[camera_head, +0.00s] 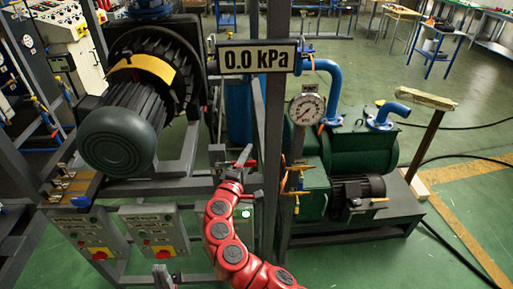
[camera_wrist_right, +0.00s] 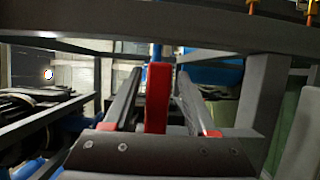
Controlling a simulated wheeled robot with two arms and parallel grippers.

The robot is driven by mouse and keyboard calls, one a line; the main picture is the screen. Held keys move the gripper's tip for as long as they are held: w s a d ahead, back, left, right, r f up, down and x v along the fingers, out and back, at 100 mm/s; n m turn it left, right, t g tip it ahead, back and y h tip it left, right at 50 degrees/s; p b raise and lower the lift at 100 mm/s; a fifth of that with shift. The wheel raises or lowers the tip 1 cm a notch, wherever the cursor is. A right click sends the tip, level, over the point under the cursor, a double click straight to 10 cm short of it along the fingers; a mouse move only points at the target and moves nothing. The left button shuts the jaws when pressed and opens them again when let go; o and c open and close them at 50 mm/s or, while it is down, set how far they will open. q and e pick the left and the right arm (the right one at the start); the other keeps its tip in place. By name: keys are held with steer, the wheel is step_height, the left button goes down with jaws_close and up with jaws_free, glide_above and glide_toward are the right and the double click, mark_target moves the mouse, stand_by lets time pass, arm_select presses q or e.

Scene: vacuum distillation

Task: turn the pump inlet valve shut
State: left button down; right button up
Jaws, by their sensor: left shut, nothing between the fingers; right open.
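A red bar-shaped handle, apparently the pump inlet valve's handle (camera_wrist_right: 157,97), stands upright in the right wrist view between the two grey fingers of my right gripper (camera_wrist_right: 160,73). The fingers are open, one on each side of it; I cannot tell whether either touches it. In the head view my right gripper (camera_head: 243,157) is at the grey frame, left of the post, with red parts beside its fingers. The valve body is hidden there. My left gripper (camera_head: 163,275) shows only its tip at the bottom edge, shut and empty, away from the valve.
A grey post (camera_head: 272,130) stands just right of my right gripper. A display (camera_head: 257,58) reads 0.0 kPa. A dial gauge (camera_head: 307,108) and a green pump (camera_head: 365,150) are to the right. Control boxes (camera_head: 155,228) hang at left. A frame beam (camera_wrist_right: 150,30) crosses above the fingers.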

steer(key=shift+w, duration=0.2)
steer(key=shift+s+r, duration=0.1)
steer(key=shift+c, duration=0.6)
jaws_close()
stand_by(0.7)
